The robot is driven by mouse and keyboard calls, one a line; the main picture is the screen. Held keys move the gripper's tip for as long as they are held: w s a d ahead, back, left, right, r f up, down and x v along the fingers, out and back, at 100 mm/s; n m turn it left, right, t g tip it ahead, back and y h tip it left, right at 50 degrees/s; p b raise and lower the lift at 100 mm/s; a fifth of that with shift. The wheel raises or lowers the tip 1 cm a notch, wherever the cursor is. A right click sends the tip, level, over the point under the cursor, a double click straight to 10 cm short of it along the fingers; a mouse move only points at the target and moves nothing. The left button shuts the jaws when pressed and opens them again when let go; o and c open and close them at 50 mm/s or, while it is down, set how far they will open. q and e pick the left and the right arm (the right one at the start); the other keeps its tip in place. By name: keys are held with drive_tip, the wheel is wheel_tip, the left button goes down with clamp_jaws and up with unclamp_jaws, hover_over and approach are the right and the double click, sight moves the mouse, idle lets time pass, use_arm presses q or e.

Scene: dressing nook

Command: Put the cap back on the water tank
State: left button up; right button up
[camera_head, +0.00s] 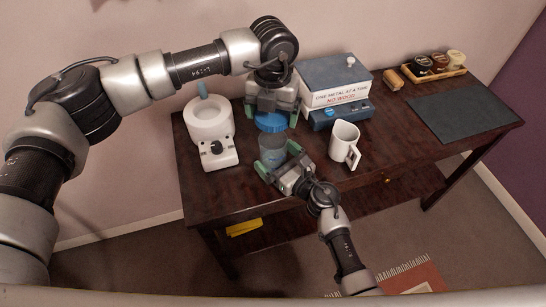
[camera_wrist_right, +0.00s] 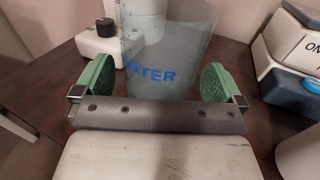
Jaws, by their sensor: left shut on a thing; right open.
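The translucent water tank (camera_head: 271,158) stands upright on the dark table, left of its middle. In the right wrist view the tank (camera_wrist_right: 165,50) shows blue WATER lettering. My left gripper (camera_head: 269,106) is shut on the blue cap (camera_head: 271,122) and holds it close above the tank's top. Whether the cap touches the rim I cannot tell. My right gripper (camera_head: 279,160) is open, with its green fingers on either side of the tank; the right wrist view (camera_wrist_right: 157,80) shows small gaps beside it. The cap is out of the right wrist view.
A white device with a round ring (camera_head: 209,121) stands left of the tank. A labelled white box (camera_head: 334,97) is behind right, and a white mug (camera_head: 343,141) is to the right. A dark mat (camera_head: 464,110) and a wooden tray of jars (camera_head: 435,74) lie further right.

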sight(273, 138)
drive_tip(key=shift+w+a, duration=0.45)
drive_tip(key=shift+c, duration=0.5)
drive_tip(key=c, duration=1.3)
use_arm(q)
drive_tip(key=shift+f, duration=2.55)
use_arm(e)
drive_tip(key=shift+o, duration=0.2)
use_arm(q)
drive_tip(key=shift+f, duration=0.85)
drive_tip(key=shift+f, duration=0.6)
